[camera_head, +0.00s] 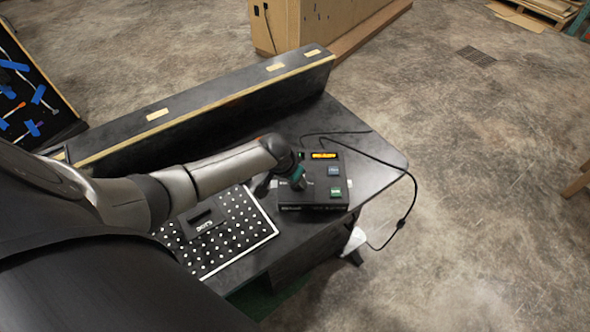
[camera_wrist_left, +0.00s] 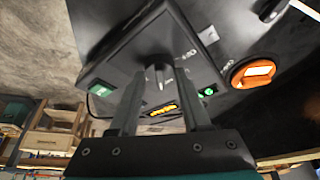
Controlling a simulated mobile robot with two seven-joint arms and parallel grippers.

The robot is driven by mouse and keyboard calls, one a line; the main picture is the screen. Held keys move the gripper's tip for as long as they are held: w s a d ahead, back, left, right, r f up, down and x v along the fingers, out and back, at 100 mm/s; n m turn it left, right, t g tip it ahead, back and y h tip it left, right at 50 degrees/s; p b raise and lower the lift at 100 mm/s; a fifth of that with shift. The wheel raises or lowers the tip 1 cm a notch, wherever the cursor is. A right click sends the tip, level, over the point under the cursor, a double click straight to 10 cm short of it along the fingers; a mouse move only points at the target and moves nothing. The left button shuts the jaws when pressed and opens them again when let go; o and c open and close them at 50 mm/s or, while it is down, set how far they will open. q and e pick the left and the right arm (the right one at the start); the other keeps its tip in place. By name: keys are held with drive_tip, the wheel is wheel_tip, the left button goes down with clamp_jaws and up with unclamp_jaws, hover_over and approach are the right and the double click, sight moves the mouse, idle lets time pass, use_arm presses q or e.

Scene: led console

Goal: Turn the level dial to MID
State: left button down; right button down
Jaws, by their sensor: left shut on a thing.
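The dark console box (camera_head: 325,196) sits on the table. In the head view my gripper hides the dial. My right gripper is in neither view.
A white-dotted black board (camera_head: 245,222) with a dark block lies left of the console. A long dark ledge (camera_head: 190,122) runs along the table's back. A black cable (camera_head: 385,163) loops over the right edge.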

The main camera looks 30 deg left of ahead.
use_arm(q)
drive_tip(key=shift+d+n+y+p, duration=0.1)
drive_tip(key=shift+n+y+p, duration=0.3)
drive_tip(key=shift+n+p, duration=0.5)
drive_tip(key=shift+c, duration=1.8)
unclamp_jaws()
drive_tip(key=shift+s+r, duration=0.1)
drive_tip(key=shift+r, duration=0.4)
drive_tip(key=p+v, duration=0.4)
drive_tip(key=v, duration=1)
drive_tip(key=shift+p, duration=0.3)
drive_tip(key=shift+s, duration=0.15)
